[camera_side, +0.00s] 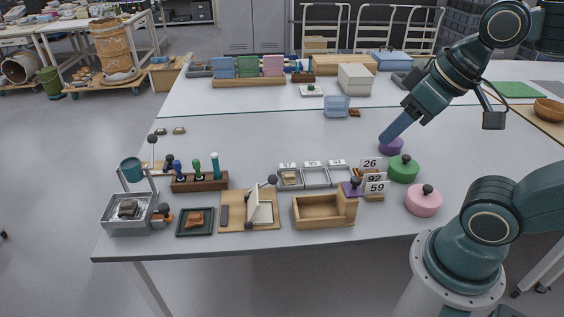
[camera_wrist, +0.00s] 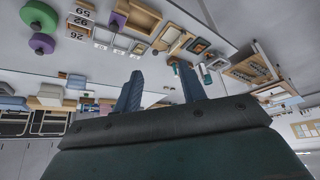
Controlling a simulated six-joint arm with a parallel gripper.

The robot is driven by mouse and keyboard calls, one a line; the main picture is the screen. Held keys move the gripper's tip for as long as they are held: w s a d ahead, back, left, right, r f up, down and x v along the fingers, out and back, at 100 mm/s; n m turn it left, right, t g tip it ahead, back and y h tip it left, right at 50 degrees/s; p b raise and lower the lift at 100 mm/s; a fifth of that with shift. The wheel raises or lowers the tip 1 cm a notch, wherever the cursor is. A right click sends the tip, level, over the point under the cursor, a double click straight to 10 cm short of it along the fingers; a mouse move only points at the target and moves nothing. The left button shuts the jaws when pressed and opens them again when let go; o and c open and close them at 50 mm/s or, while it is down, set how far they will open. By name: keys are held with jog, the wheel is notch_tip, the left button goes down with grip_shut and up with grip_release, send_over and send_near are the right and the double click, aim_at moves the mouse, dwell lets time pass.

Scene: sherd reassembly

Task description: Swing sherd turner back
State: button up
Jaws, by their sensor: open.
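What looks like the sherd turner (camera_side: 232,223) is a light wooden board near the table's front edge, in the side view. Its pale flap (camera_side: 260,211) stands up steeply, with a lever ending in a black knob (camera_side: 272,180). The turner also shows small and upside down in the wrist view (camera_wrist: 172,40). A brown sherd (camera_side: 195,219) lies in the dark green tray (camera_side: 180,234) left of the turner. My gripper (camera_side: 391,136) is above the table, well right of and behind the turner. In the wrist view its two blue fingers (camera_wrist: 160,88) are apart with nothing between them.
A wooden box (camera_side: 322,214) stands right of the turner. Purple, green (camera_side: 404,170) and pink (camera_side: 423,201) knobbed lids lie below and near my gripper. Numbered cards (camera_side: 374,180) stand beside them. A rack of coloured-handled tools (camera_side: 200,183) is behind the tray. The table's middle is clear.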

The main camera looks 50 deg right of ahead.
jog(key=w, duration=0.1)
jog(key=m+g, duration=0.6)
jog(key=m, duration=0.3)
send_over(273, 176)
notch_tip(273, 176, down, 27)
jog(key=shift+f, duration=0.5)
jog(key=shift+f, duration=0.15)
